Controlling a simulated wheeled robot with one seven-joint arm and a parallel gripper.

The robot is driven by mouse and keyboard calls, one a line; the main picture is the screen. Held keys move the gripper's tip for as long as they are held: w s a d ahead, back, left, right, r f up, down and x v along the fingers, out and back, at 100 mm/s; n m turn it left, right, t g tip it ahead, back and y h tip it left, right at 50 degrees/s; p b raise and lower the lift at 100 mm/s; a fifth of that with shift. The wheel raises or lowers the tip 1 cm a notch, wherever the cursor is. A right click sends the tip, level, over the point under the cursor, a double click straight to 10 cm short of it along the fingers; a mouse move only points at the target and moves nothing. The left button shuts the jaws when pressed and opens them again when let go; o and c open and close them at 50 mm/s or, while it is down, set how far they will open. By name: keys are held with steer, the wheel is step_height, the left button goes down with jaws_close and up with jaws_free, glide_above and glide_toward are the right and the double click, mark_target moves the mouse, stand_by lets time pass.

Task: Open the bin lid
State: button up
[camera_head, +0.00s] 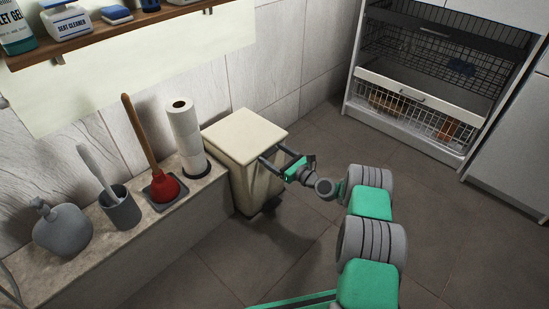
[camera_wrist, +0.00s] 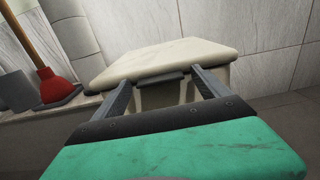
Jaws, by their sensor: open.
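A cream bin (camera_head: 238,180) stands on the floor against the wall, in the middle of the head view. Its lid (camera_head: 245,134) lies flat and closed on top. In the wrist view the lid (camera_wrist: 165,57) fills the upper middle, with a dark tab (camera_wrist: 160,79) under its front edge. My gripper (camera_head: 276,157) is at the bin's right side, near the lid's edge. In the wrist view its two fingers (camera_wrist: 160,88) are spread apart, one on each side of the tab. I cannot tell whether they touch the bin.
A stone ledge left of the bin holds a paper roll stand (camera_head: 186,135), a red plunger (camera_head: 163,186), a brush cup (camera_head: 120,208) and a grey bottle (camera_head: 62,228). A wooden shelf (camera_head: 110,32) hangs above. An open cabinet with wire baskets (camera_head: 430,90) stands at right. The tiled floor between is clear.

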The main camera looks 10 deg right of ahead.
jaws_close()
stand_by(0.9)
